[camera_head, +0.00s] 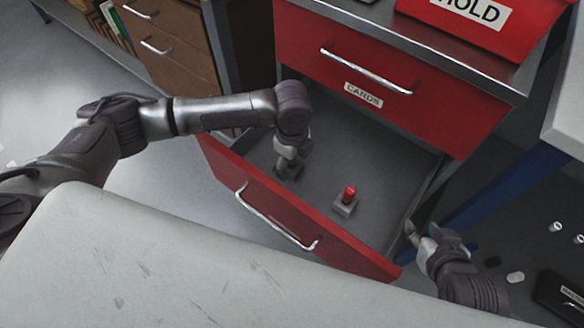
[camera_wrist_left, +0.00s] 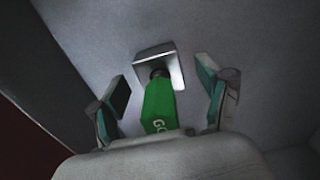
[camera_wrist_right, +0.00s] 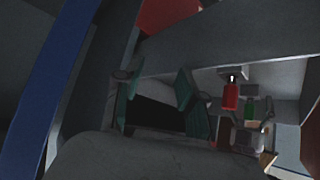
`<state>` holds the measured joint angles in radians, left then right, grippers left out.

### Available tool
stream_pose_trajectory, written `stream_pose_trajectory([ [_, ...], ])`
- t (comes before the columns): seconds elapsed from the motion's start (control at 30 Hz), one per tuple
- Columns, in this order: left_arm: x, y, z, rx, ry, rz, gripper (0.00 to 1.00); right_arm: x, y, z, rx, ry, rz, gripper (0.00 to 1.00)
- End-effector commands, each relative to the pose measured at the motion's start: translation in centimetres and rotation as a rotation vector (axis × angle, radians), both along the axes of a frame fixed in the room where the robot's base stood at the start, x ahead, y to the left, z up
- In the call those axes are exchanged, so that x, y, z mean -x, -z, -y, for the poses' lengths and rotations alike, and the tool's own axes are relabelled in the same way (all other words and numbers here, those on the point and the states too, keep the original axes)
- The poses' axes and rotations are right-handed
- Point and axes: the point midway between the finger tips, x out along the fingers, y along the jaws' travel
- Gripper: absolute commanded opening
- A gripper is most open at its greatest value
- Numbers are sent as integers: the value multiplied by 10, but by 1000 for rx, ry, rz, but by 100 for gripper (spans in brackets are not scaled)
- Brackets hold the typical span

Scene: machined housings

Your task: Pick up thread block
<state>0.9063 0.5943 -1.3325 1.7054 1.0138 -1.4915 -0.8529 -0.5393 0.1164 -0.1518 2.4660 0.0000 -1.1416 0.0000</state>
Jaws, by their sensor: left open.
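A green handle marked GO (camera_wrist_left: 159,108) stands in a small square metal block (camera_wrist_left: 156,58) in the left wrist view. A red handle (camera_head: 349,192) stands in a similar grey block (camera_head: 344,206) on the drawer floor. I cannot tell which block is the thread block. My left gripper (camera_head: 288,165) is open inside the drawer, its fingers on either side of the green handle. Contact is not clear. My right gripper (camera_head: 413,231) is open and empty by the drawer's right side. The right wrist view shows the red handle (camera_wrist_right: 231,97) and green handle (camera_wrist_right: 250,108).
The open red drawer (camera_head: 290,215) has a raised front and side walls. The red CARDS drawer (camera_head: 380,85) above is closed. A grey surface (camera_head: 180,260) lies in front. A blue table leg (camera_head: 500,190) and loose small parts (camera_head: 515,277) are at right.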

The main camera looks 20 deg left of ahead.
Motion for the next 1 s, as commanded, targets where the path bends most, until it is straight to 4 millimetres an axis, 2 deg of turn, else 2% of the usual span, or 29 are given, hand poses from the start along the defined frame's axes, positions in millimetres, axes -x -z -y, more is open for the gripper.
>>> stream_pose_trajectory([
  [0.2,0,0,0,0,0,0,77,-1,-1,0,-1,0,3,40],
  [0.67,0,0,0,0,0,0,0,0,0,0,0,0,1,40],
  [1.0,-1,-3,0,2,0,2,0,0,-1,0,0,0,-1,40],
])
